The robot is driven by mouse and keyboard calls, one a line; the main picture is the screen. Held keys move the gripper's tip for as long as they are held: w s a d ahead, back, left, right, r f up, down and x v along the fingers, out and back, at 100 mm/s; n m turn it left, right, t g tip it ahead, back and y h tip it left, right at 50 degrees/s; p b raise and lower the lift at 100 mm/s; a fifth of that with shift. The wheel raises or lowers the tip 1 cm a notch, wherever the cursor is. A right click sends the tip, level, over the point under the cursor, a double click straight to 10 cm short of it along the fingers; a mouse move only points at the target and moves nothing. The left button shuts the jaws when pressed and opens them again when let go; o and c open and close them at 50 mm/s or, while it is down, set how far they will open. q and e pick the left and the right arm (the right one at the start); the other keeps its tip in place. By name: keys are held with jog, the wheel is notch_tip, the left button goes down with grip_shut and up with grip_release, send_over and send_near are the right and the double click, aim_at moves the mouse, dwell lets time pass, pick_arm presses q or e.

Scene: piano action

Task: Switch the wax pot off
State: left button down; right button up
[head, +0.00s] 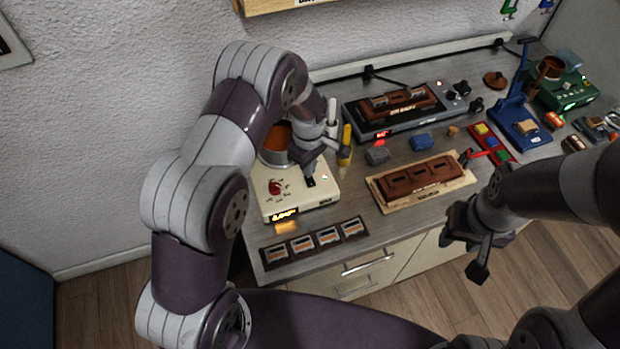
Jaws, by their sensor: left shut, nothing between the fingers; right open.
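The wax pot appears to be the cream unit (297,200) at the left end of the bench, with an amber-topped round pot (275,146) partly hidden behind my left arm. Its front shows a lit orange display (284,214), and a red marking or dial (275,187) is on its top. My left gripper (310,180) is shut and empty, pointing down at the dark switch area on the unit's right side. The fingertips hide the switch, so its position and any contact cannot be told. My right gripper (472,256) is open and empty, in front of the bench edge.
A strip of framed pieces (315,241) lies at the front left edge. A wooden board with a brown block (425,181) is to the right. A grey machine (408,112), blue stand (517,125) and green unit (566,93) stand further back. Yellow and white bottles stand close behind my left gripper.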

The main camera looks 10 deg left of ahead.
pick_arm(q)
jog(key=shift+f+b, duration=0.7)
jog(key=shift+f, duration=0.3)
dwell(0.9)
jog(key=shift+r, duration=0.1)
notch_tip(320, 180, up, 7)
jog(key=p, duration=0.5)
dwell(0.3)
